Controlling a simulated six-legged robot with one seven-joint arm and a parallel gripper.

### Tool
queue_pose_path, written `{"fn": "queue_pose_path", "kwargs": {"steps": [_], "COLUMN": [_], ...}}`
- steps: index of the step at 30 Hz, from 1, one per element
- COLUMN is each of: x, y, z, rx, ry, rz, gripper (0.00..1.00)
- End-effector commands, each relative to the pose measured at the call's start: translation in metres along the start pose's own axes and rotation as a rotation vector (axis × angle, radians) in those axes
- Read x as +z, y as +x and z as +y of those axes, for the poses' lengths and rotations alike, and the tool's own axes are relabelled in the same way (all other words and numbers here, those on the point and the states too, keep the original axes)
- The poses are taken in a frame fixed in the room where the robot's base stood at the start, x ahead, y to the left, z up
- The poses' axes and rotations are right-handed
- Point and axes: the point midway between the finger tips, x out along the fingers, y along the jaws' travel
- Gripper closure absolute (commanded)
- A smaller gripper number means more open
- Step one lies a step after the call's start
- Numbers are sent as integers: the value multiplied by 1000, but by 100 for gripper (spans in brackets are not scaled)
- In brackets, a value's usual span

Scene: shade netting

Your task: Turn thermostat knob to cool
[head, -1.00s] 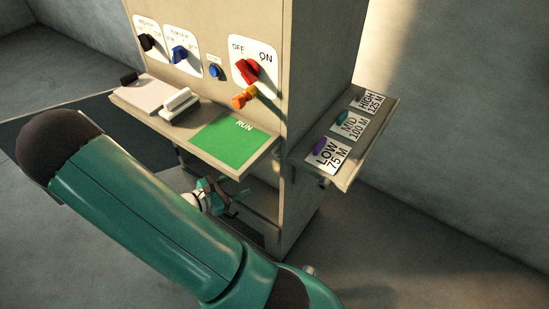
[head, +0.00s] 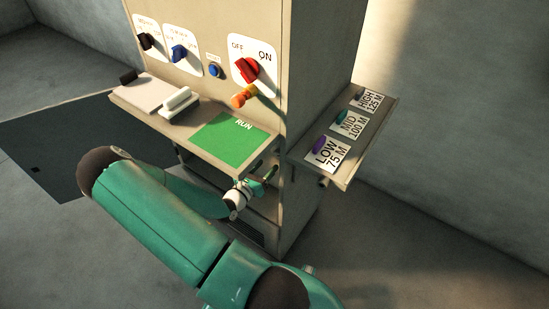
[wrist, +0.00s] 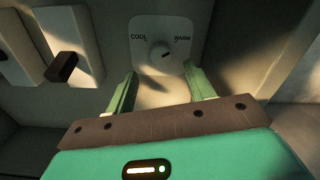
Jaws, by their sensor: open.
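The thermostat knob (wrist: 159,54) is a round pale dial on a white plate marked COOL at left and WARM at right, in the upper middle of the wrist view. Its dark pointer mark slants toward the WARM side. My gripper (wrist: 161,76) is open, with its two green fingers apart below the knob, one toward each side. Nothing shows between the fingers, and they look clear of the knob. In the head view my gripper (head: 267,174) is beneath the cabinet's front shelf. The thermostat is hidden there.
The front shelf (head: 121,99) overhangs my gripper and carries a green RUN panel (head: 229,139). A red OFF/ON switch (head: 247,69) is above it. A side shelf (head: 345,176) juts right with LOW, MID and HIGH cards. In the wrist view a dark-handled switch (wrist: 62,67) sits left of the thermostat.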

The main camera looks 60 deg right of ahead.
Motion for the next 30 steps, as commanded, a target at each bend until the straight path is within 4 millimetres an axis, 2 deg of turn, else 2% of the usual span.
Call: {"fn": "queue_pose_path", "kwargs": {"steps": [3, 9, 13, 20, 21, 27, 28, 30], "x": [0, 0, 0, 0, 0, 0, 0, 0], "y": [25, 52, 60, 60, 60, 60, 60, 60], "z": [-1, -1, -1, 0, 0, 0, 0, 0], "rx": [-4, -2, -1, 0, -1, -1, -1, -1], "ry": [0, 0, 0, 0, 0, 0, 0, 0], "rz": [-1, 0, 0, 0, 0, 0, 0, 0], "gripper": [47, 47, 47, 47, 48, 88, 91, 91]}}
